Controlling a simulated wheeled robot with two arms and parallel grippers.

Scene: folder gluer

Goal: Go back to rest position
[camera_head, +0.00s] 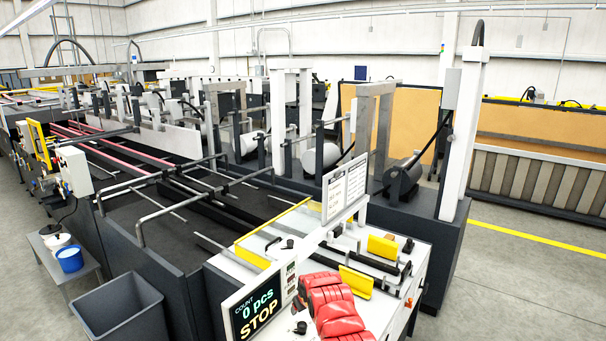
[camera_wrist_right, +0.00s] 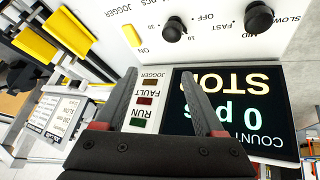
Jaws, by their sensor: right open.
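My right gripper (camera_wrist_right: 157,85) is open and empty in the right wrist view. Its two dark fingers are spread in front of the white control panel (camera_wrist_right: 220,40), over the strip of RUN, FAULT and JOGGER lamps and the edge of the display (camera_wrist_right: 235,115). I cannot tell whether the fingertips touch the panel. The display reads COUNT 0 pcs STOP and also shows in the head view (camera_head: 260,305). My red right arm reaches over the panel in the head view. My left gripper is not in view.
Black knobs (camera_wrist_right: 258,17) sit on the panel near my right gripper. Yellow blocks (camera_head: 382,246) and a sign board (camera_head: 345,185) stand on the machine's end. A grey bin (camera_head: 120,310) and a blue bucket (camera_head: 69,259) are at left. Floor at right is clear.

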